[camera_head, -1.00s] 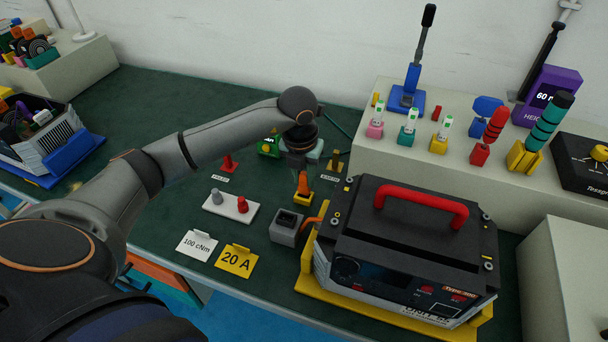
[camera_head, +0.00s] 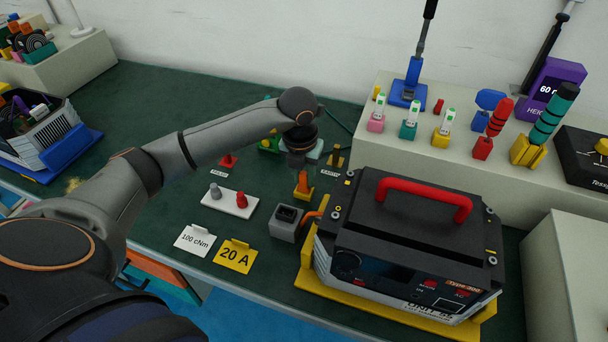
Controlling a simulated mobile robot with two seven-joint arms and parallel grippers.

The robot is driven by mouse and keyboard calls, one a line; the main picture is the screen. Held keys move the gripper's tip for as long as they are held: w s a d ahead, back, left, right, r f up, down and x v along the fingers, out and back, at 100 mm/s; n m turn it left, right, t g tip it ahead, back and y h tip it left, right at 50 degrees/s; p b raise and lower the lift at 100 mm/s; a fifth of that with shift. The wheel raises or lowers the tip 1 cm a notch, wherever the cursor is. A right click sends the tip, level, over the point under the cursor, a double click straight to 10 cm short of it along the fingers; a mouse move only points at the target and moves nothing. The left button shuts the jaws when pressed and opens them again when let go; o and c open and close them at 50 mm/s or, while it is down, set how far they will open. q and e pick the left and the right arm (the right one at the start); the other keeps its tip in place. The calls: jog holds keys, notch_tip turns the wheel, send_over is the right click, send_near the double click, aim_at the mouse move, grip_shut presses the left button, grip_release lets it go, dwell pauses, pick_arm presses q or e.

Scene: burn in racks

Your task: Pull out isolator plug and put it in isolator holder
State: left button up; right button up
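My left gripper (camera_head: 301,164) points down from the wrist over the middle of the table. Its fingers are small and blurred, so I cannot tell whether they are open or shut. An upright orange piece (camera_head: 303,183) on a small yellow base (camera_head: 304,195) is directly below it; I cannot tell if they touch. Which piece is the isolator plug is not clear. A red piece (camera_head: 228,160) and a brownish-yellow piece (camera_head: 336,159) stand either side of the gripper behind small unreadable labels. Either could be a holder. My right gripper is not in view.
A black unit with a red handle (camera_head: 425,193) sits right of the gripper on a yellow base. A grey socket box (camera_head: 286,223) with an orange lead is at its left. A white plate (camera_head: 229,206) carries grey and red knobs.

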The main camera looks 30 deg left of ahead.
pick_arm(q)
jog(key=o, duration=0.5)
jog(key=shift+c, duration=0.2)
notch_tip(320, 180, up, 12)
jog(key=s, duration=0.1)
jog(key=shift+s+d+r, duration=0.2)
jog(key=shift+s, duration=0.2)
